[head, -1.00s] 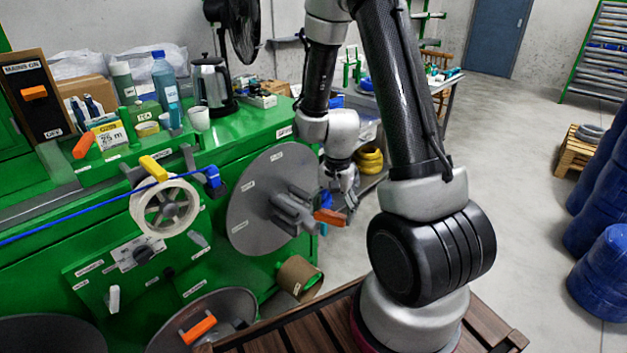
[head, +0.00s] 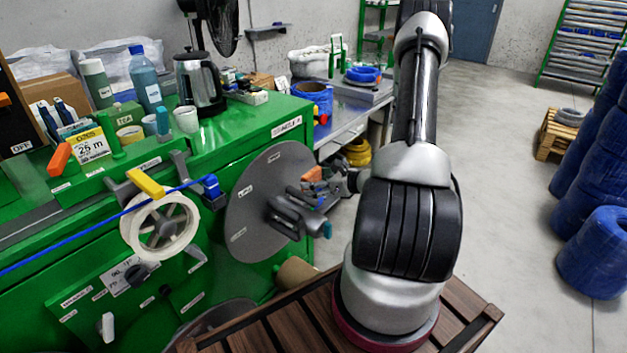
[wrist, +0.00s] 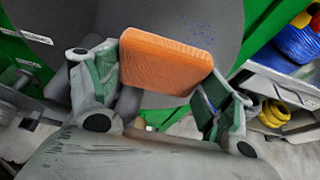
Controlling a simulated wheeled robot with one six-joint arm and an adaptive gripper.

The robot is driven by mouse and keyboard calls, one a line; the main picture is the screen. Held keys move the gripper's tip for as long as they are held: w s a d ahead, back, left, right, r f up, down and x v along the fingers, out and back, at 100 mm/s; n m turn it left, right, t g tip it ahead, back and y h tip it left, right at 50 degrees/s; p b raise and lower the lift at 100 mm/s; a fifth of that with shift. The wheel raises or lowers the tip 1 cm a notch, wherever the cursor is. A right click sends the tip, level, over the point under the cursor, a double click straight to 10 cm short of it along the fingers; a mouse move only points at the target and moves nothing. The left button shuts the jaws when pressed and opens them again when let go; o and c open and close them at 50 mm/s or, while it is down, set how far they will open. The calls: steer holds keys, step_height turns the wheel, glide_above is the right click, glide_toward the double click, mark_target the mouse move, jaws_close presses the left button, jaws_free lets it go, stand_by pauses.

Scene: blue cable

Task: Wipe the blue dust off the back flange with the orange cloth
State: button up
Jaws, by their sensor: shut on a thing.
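The orange cloth (wrist: 165,60) looks like a thick pad in the wrist view. My gripper (wrist: 163,72) is shut on it, one finger at each end. The cloth also shows in the head view (head: 312,173), in front of the right part of the grey flange (head: 250,205). In the wrist view the flange (wrist: 150,15) fills the background. Blue dust (wrist: 197,21) shows as small specks on it, above and right of the cloth. I cannot tell whether the cloth touches the flange. The dust is not discernible in the head view.
A grey clamp-like hub (head: 290,214) with a teal tip sticks out from the flange, just below my gripper. A kettle (head: 200,85) and bottles stand on the green bench.

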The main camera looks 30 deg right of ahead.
mark_target(305, 163)
steer(key=shift+w+d, duration=0.15)
steer(key=shift+w, duration=0.35)
steer(key=shift+w+a, duration=0.3)
steer(key=shift+w, duration=0.5)
steer(key=shift+w+a, duration=0.35)
steer(key=shift+w, duration=0.5)
steer(key=shift+w+a, duration=0.3)
steer(key=shift+w, duration=0.5)
steer(key=shift+w+a, duration=0.3)
steer(key=shift+w, duration=0.6)
steer(key=shift+w+d, duration=0.45)
steer(key=shift+d, duration=0.75)
steer(key=shift+w+d, duration=0.45)
steer(key=shift+d, duration=0.8)
steer(key=shift+w+d, duration=0.45)
steer(key=shift+d, duration=0.75)
steer(key=shift+a, duration=0.1)
